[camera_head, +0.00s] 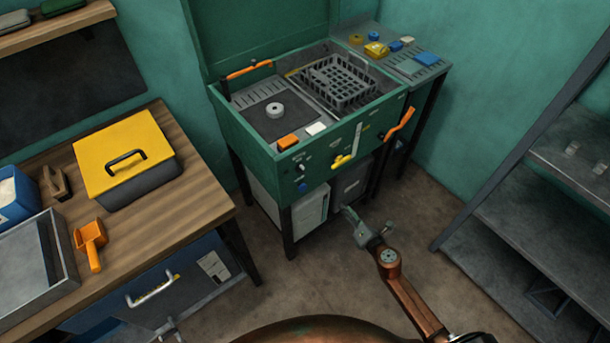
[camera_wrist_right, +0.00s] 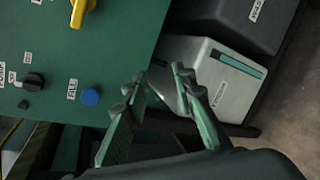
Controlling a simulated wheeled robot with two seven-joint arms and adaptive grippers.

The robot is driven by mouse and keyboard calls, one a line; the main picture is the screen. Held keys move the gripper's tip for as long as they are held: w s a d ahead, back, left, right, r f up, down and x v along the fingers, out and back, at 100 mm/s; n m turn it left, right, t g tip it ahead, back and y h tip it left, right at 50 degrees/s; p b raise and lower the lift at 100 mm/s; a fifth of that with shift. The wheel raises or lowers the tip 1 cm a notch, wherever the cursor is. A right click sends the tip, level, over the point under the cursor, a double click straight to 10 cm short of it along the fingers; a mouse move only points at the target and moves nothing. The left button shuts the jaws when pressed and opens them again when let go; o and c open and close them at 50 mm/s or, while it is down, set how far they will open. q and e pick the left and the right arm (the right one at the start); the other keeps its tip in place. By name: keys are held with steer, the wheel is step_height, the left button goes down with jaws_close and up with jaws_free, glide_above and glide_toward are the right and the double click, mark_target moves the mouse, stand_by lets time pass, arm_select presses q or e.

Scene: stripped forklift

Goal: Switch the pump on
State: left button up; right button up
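The green washer cabinet (camera_head: 262,160) has a front panel with a small black knob (camera_head: 300,168), a blue button (camera_head: 302,187) and a yellow handle (camera_head: 342,161). In the right wrist view the black knob (camera_wrist_right: 33,82) has small labels beside it, one seemingly reading pump. The blue button (camera_wrist_right: 90,96) is marked fill. My right gripper (camera_head: 367,222) is open and empty, below and right of the panel, apart from the knob; its spread fingers show in the wrist view (camera_wrist_right: 160,80). A grey tip at the bottom edge seems to be my left gripper (camera_head: 168,332); its fingers are unclear.
A wooden bench (camera_head: 190,205) with a yellow-lidded box (camera_head: 122,150) stands left. An orange lever (camera_head: 398,125) sticks out at the cabinet's right. A white container (camera_wrist_right: 225,80) stands under the cabinet. Grey shelves (camera_head: 530,215) are at right; the floor between is clear.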

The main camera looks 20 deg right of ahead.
steer(key=w+a+r+n+t+y, duration=0.1)
steer(key=w+a+r+n+y, duration=0.1)
steer(key=a+r+n, duration=0.4)
steer(key=n+t+y+b, duration=0.2)
steer(key=n, duration=0.5)
glide_toward(301, 169)
steer(key=x, duration=0.7)
steer(key=shift+w+d+f, duration=0.2)
steer(key=shift+w+f, duration=0.05)
steer(key=shift+w, duration=0.05)
jaws_close()
